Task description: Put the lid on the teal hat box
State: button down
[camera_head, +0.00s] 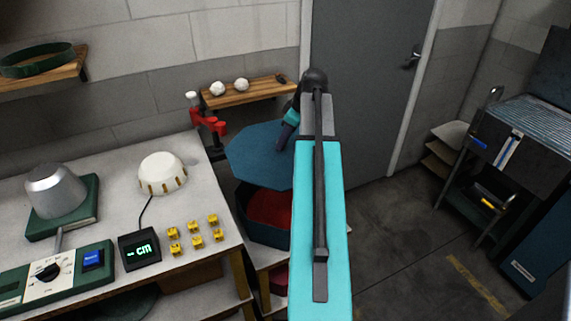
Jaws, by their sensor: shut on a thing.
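The teal lid (252,158) is a flat, many-sided plate held tilted above the hat box. My gripper (283,143) is shut on the lid near its upper right part; its fingertips are small and partly hidden by my arm. The teal hat box (262,234) stands open below the lid, beside the workbench, with a red inside showing. The lid is apart from the box's front rim and overlaps its back part in the picture. My arm hides the right side of both lid and box.
The workbench (205,273) at left carries a grey hat form (57,190), a cream form (162,173), several yellow pieces and a "CM" display (139,251). A red clamp (207,121) and wooden shelf (248,94) are behind. Open floor (400,240) lies right, before a dark machine (500,150).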

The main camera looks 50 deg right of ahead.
notch_tip(320, 180, down, 11)
jog(key=shift+s+d+n, duration=0.15)
jog(key=shift+d+n, duration=0.1)
jog(key=shift+n, duration=0.15)
jog(key=shift+f, duration=0.15)
jog(key=shift+f+b, duration=2)
jog(key=shift+f, duration=1.95)
jog(key=shift+f, duration=0.4)
jog(key=c, duration=1.4)
grip_release()
jog(key=shift+o, duration=0.2)
jog(key=shift+r, duration=0.1)
